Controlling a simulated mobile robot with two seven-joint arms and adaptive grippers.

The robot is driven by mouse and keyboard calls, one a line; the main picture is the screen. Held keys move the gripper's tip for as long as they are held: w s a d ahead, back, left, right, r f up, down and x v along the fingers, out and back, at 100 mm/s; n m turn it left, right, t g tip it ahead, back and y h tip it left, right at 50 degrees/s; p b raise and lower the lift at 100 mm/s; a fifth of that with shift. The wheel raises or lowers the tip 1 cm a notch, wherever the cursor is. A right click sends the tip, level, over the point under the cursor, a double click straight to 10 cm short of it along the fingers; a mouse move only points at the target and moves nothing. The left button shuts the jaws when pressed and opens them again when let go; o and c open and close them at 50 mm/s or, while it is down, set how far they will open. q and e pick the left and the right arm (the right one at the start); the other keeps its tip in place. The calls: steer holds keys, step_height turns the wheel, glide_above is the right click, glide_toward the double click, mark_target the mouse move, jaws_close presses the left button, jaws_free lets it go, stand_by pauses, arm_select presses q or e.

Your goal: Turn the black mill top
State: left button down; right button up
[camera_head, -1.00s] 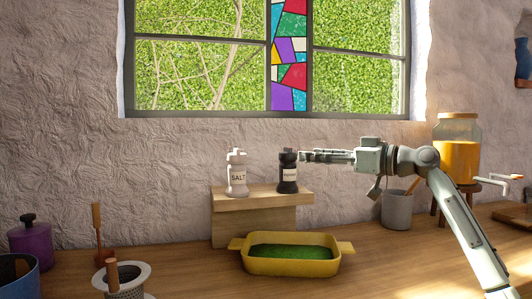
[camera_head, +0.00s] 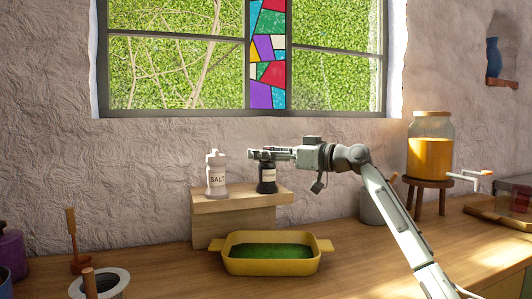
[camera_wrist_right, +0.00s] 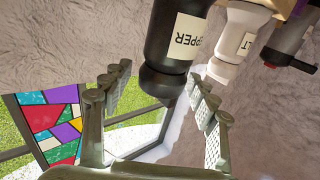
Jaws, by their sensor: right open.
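The black pepper mill (camera_head: 267,181) stands upright on a small wooden shelf (camera_head: 240,202), right of the white salt mill (camera_head: 217,180). My right gripper (camera_head: 268,154) comes in level from the right at the height of the black mill top. In the right wrist view, which is upside down, the black mill top (camera_wrist_right: 165,84) lies between the two spread fingers of the right gripper (camera_wrist_right: 160,75). The fingers are open, with gaps visible on both sides. In the head view the fingers hide most of the mill top. My left gripper is not in view.
The salt mill, also in the right wrist view (camera_wrist_right: 238,45), stands close beside the black mill. A yellow dish (camera_head: 270,267) with green contents sits below the shelf. A juice jar (camera_head: 430,155) on a stool and a grey crock (camera_head: 372,208) are to the right.

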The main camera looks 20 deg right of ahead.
steer(key=shift+c, duration=0.2)
steer(key=c, duration=1.2)
steer(key=shift+o, duration=0.2)
steer(key=shift+m+t+h, duration=0.3)
steer(key=shift+h, duration=0.1)
steer(key=m+t+h, duration=0.1)
steer(key=m+h, duration=0.1)
steer(key=h, duration=0.1)
steer(key=m+t+h, duration=0.2)
steer(key=m+h, duration=0.1)
steer(key=h, duration=0.1)
steer(key=shift+a+h, duration=0.2)
steer(key=shift+h, duration=0.1)
steer(key=m+h, duration=0.2)
steer(key=shift+d+t+h, duration=0.15)
steer(key=shift+t+h, duration=0.15)
steer(key=shift+h, duration=0.1)
steer(key=shift+d, duration=0.1)
